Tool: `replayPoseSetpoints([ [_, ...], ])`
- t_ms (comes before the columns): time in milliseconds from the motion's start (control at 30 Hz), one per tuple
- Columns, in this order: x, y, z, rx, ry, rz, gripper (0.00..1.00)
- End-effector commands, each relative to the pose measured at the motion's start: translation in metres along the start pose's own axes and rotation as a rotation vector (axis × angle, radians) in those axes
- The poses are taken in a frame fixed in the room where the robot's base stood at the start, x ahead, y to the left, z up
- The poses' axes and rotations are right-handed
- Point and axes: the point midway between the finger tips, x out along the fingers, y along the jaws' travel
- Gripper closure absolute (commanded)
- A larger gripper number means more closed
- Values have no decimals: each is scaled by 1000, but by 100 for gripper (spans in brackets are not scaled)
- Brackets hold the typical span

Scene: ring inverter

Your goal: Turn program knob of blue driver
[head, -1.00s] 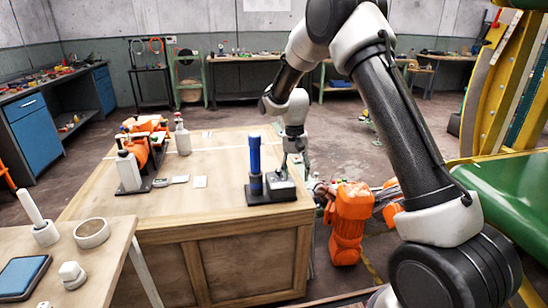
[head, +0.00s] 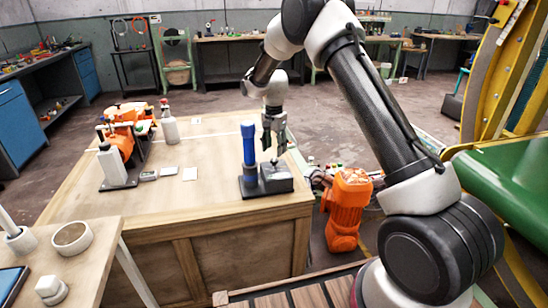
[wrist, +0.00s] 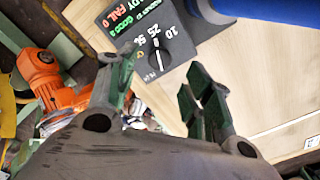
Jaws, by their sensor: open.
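The blue driver (head: 249,150) stands upright on a dark base at the bench's right front corner. Its blue side also shows at the top right of the wrist view (wrist: 265,8). Beside it is a dark grey box (head: 276,180). In the wrist view the box's labelled top face (wrist: 122,22) carries a dial with the program knob (wrist: 157,50) and a white pointer line. My gripper (head: 272,152) hangs just above the box, right of the driver. In the wrist view my gripper (wrist: 165,82) has its fingers apart, with nothing between them, and the knob lies beyond the fingertips.
The wooden bench (head: 200,212) is mostly clear in its middle. An orange device (head: 128,118), white bottles and small flat items stand on its left. An orange robot arm (head: 348,205) is right of the bench. A small table with a tape ring (head: 72,237) is at lower left.

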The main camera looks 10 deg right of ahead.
Motion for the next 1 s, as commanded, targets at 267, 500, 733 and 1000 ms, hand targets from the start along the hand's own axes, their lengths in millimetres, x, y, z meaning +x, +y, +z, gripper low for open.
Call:
replayPoseSetpoints([
  [267,41,0,0,-2,0,1,49],
  [500,48,0,0,-2,0,0,49],
  [733,48,0,0,-2,0,0,69],
  [1000,47,0,0,-3,0,0,96],
])
